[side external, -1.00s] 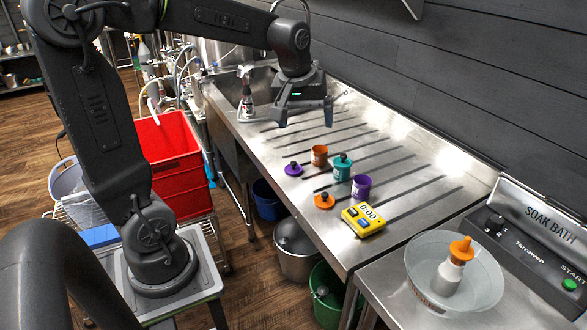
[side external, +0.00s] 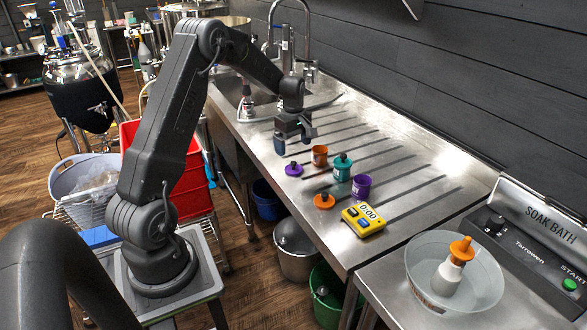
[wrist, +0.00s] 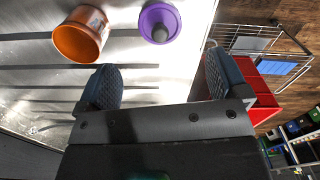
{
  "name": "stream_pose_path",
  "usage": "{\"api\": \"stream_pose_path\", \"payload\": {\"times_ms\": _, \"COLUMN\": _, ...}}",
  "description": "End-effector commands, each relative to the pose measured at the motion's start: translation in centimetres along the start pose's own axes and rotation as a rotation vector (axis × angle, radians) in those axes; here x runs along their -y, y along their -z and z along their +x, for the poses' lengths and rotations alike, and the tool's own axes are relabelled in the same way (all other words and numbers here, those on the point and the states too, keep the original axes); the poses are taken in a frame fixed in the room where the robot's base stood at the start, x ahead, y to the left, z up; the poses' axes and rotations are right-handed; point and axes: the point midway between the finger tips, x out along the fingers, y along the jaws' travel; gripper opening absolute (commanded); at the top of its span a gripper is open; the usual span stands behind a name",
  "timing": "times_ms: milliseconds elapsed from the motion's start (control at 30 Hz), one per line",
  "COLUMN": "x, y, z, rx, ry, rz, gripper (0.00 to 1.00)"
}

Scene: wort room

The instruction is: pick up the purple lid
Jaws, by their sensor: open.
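The purple lid (side external: 293,169) lies on the steel drainboard near its front edge in the side view, with its small grey knob up. It also shows at the top of the wrist view (wrist: 153,24). My gripper (side external: 293,148) hangs just above and behind the lid, toward the sink. In the wrist view my gripper (wrist: 158,85) has its two fingers spread apart with nothing between them.
An orange cup (side external: 319,156) stands close to the lid. A teal lidded cup (side external: 342,167), purple cup (side external: 361,187), orange lid (side external: 324,201) and yellow timer (side external: 363,219) are to the right. The drainboard's front edge is near. The ribbed area behind is clear.

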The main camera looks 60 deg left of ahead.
Motion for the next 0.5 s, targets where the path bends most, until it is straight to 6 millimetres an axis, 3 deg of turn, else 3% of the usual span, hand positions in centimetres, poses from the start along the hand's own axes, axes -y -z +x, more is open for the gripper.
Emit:
{"api": "stream_pose_path", "payload": {"times_ms": 100, "x": 0.0, "y": -0.1, "z": 1.7, "rx": 0.001, "ry": 0.001, "rz": 0.001, "gripper": 0.93}}
{"api": "stream_pose_path", "payload": {"times_ms": 333, "x": 0.0, "y": -0.3, "z": 3.2, "rx": 0.000, "ry": 0.001, "rz": 0.003, "gripper": 0.93}}
{"api": "stream_pose_path", "payload": {"times_ms": 500, "x": 0.1, "y": -0.8, "z": 5.8, "rx": 0.001, "ry": 0.002, "rz": 0.003, "gripper": 0.93}}
